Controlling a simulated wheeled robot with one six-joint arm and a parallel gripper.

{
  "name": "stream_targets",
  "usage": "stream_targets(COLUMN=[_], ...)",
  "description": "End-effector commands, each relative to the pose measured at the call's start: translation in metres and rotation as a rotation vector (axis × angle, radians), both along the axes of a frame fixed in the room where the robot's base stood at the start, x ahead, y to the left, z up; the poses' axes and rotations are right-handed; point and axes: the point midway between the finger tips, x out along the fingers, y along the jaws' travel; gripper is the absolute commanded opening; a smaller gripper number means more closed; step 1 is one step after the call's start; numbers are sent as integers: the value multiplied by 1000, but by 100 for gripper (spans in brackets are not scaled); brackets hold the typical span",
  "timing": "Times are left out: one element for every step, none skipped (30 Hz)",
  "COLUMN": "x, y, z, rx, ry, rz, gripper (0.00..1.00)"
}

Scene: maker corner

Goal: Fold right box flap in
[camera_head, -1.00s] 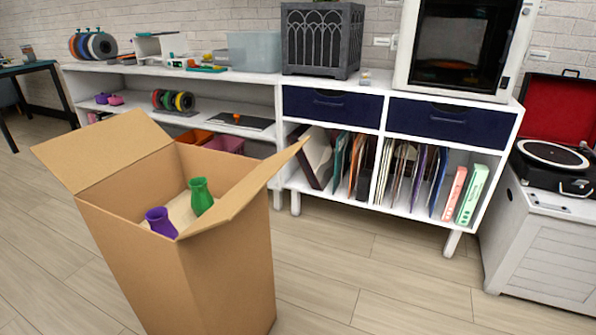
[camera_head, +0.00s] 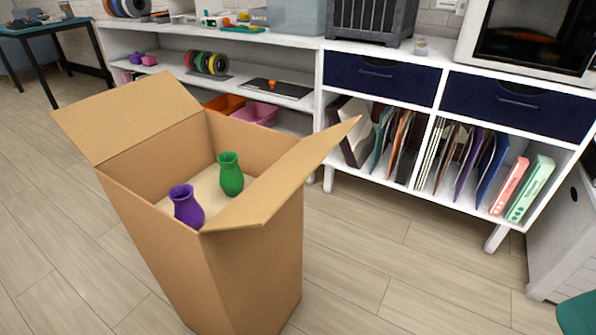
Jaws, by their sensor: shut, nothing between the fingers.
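A tall open cardboard box (camera_head: 240,275) stands on the floor left of centre. Its right flap (camera_head: 290,175) sticks up and outward to the right, tilted above the rim. Its left flap (camera_head: 130,115) leans outward and up to the left. Inside are a purple vase (camera_head: 187,206) and a green vase (camera_head: 230,174), standing on a pale tan surface (camera_head: 205,190). My gripper is not in this view.
A white shelf unit (camera_head: 130,48) with navy drawers (camera_head: 380,76) and record sleeves stands behind the box. A dark-legged table (camera_head: 45,30) is at far left. A teal object (camera_head: 577,313) shows at lower right. Wooden floor (camera_head: 400,290) right of the box is clear.

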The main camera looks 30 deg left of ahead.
Motion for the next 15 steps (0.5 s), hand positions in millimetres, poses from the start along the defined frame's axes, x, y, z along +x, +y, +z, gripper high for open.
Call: stream_targets(x=[6,11,17,23,29,36,41,47,53,58,62,67,71,75,79], y=[8,14,24,32,41,54,63,72,84,92,99,108,115,120,127], z=[-19,-26,-35,-42,-49,-57,-62,-67,-71,-74,-77,-81,-83,-85,-87], rx=[37,68,118,163,212,283,339,395,468,521,574,640,686,730,783], ry=[12,23,45,68,96,144,187,236,311,374,441,540,619,704,824], rz=[-56,-103,-172,-231,-291,-376,-440,-503,-583,-640,-694,-763,-811,-856,-910], gripper=[0,0,0,0,0,0,0,0,0,0,0,0,0,0,0])
